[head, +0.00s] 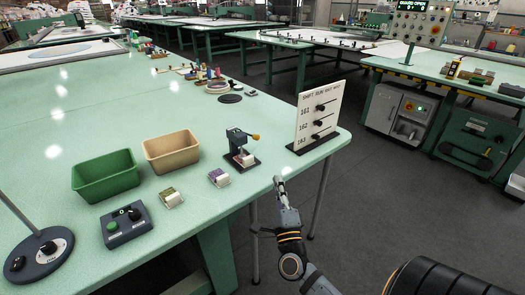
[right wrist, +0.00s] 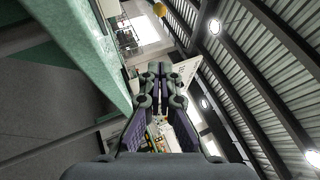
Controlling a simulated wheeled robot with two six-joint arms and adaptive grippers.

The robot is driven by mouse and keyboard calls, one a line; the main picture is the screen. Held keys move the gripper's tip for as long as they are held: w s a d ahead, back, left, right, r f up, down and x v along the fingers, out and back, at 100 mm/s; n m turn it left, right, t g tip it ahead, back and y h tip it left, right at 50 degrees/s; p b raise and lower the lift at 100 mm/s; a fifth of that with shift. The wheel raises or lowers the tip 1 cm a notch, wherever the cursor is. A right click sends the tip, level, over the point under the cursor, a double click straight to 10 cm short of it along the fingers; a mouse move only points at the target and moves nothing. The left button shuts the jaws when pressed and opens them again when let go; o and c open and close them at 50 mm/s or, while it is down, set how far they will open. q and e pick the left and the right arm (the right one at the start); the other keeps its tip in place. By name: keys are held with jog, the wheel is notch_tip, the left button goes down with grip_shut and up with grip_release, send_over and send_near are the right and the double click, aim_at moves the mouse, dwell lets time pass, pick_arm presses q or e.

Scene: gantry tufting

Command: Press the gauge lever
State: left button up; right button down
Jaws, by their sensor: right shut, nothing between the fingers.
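The gauge (head: 240,150) is a small dark stand near the table's right edge in the head view. Its lever has an orange-yellow knob (head: 255,137) pointing right. A white block sits at its base. In the right wrist view a yellow ball (right wrist: 160,9), which looks like the lever knob, shows at the top. My right gripper (head: 278,181) is shut and empty, just off the table's edge, in front and to the right of the gauge and apart from it. It also shows in the right wrist view (right wrist: 160,68). My left gripper is not in view.
A sign board with black knobs (head: 319,114) stands right of the gauge. A green bin (head: 104,176), a tan bin (head: 171,152), a control box (head: 125,223) and two small spools or blocks lie left of it. The table surface (head: 60,115) behind is mostly clear.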

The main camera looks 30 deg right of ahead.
jog(key=p+x, duration=0.2)
jog(key=x, duration=0.7)
jog(key=shift+w+d+r, duration=0.15)
jog(key=shift+w+r, duration=0.05)
jog(key=shift+w, duration=0.1)
jog(key=w, duration=0.2)
jog(key=w+a+r, duration=0.1)
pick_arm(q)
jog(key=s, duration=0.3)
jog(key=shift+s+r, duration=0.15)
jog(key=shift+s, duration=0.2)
pick_arm(e)
jog(key=shift+w+a+r, duration=0.15)
jog(key=shift+w+r, duration=0.05)
jog(key=shift+w, duration=0.15)
